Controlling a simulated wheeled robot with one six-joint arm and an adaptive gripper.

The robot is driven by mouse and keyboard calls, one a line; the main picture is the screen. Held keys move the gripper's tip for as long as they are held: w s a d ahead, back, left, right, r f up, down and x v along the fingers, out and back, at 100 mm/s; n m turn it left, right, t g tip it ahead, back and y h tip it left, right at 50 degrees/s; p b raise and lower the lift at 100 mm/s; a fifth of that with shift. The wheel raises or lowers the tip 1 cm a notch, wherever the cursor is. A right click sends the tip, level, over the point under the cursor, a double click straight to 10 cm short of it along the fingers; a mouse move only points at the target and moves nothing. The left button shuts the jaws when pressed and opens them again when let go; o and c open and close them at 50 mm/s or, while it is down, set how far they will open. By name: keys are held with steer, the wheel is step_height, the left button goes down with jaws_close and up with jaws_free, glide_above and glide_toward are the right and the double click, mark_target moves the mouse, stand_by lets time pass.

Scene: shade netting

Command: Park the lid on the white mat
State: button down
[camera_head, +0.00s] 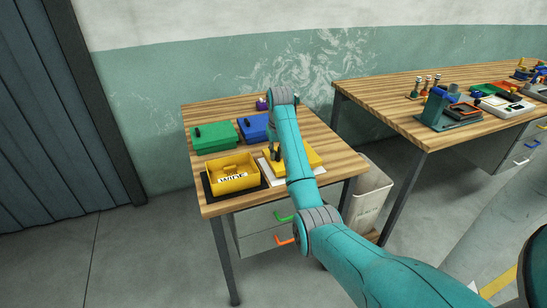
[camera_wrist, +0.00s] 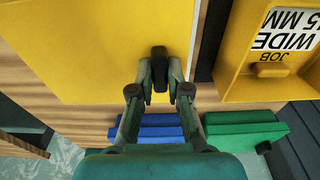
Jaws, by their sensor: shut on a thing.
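The yellow lid (camera_head: 311,156) is at the front right of the left table, over the white mat (camera_head: 284,178). Only the mat's front and side edges show; I cannot tell whether the lid touches it. In the wrist view the lid (camera_wrist: 90,50) fills the upper left. My gripper (camera_wrist: 160,80) is shut on the lid's black knob (camera_wrist: 159,66). In the head view my arm hides part of the lid and most of the gripper. The open yellow box (camera_head: 253,182), labelled WIDE, stands left of the mat and also shows in the wrist view (camera_wrist: 232,60).
A dark mat (camera_head: 207,189) lies under the yellow box. A green box (camera_head: 214,139) and a blue box (camera_head: 254,127) stand behind, with a small purple thing (camera_head: 262,104) farther back. The table's front edge is close. A second table (camera_head: 390,97) with several items is at right.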

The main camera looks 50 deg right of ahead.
steer(key=shift+f, duration=1.15)
steer(key=shift+f, duration=0.1)
steer(key=c, duration=1.1)
jaws_free()
steer(key=shift+c, duration=0.2)
